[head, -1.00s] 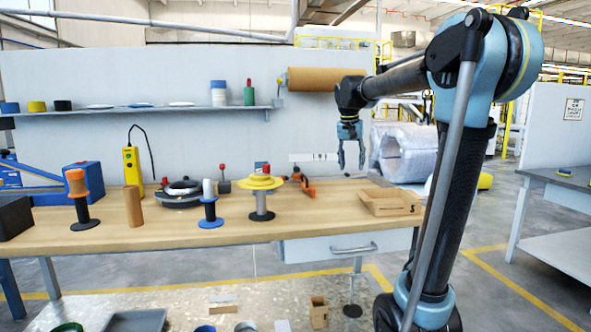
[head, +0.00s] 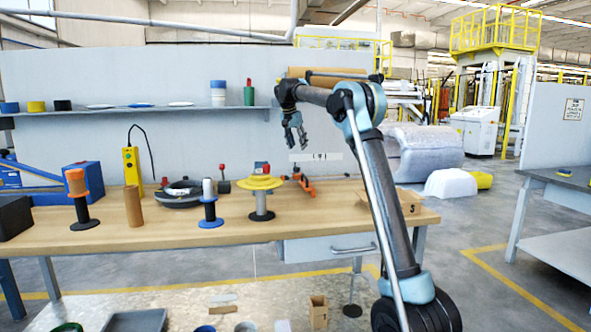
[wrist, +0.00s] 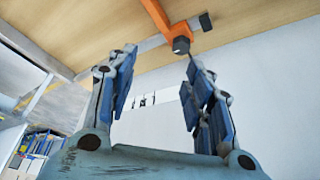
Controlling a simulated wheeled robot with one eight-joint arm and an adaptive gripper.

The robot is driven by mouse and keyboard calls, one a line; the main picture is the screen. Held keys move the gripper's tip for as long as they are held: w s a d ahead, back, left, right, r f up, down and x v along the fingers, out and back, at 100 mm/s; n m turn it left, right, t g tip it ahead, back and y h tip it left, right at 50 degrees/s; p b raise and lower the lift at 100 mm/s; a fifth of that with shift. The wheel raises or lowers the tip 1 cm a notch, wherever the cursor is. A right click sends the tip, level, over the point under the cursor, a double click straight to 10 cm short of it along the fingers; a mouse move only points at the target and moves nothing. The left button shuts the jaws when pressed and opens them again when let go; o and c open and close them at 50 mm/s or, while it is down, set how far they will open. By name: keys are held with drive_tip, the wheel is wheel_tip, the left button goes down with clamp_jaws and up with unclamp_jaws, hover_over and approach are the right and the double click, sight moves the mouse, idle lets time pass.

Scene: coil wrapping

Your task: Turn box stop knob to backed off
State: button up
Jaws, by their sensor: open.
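An orange fixture (head: 301,181) with a dark end stands at the back of the workbench, right of the yellow spool. In the wrist view it is an orange bar (wrist: 157,14) ending in a dark knob-like block (wrist: 181,45); I cannot tell for sure that this is the box stop knob, nor its setting. My gripper (head: 297,146) is open and empty, pointing down above the orange fixture. In the wrist view the gripper (wrist: 162,60) has its fingers spread, and the dark block shows beyond the fingertips, apparently apart from them.
A marked white label (head: 315,157) is on the back panel. The yellow spool (head: 260,183) stands left of the fixture, with red-topped pieces behind it. A cardboard box (head: 409,201) sits at the bench's right end. The shelf (head: 150,110) is left of my gripper.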

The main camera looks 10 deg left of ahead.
sight(296, 168)
drive_tip(key=w+f, duration=0.2)
drive_tip(key=f, duration=0.2)
drive_tip(key=w+f, duration=0.2)
drive_tip(key=f, duration=0.2)
drive_tip(key=w+a+f, duration=0.1)
drive_tip(key=w+f, duration=0.1)
drive_tip(key=f, duration=0.2)
drive_tip(key=shift+w+a+f, duration=0.1)
drive_tip(key=shift+w+f, duration=0.05)
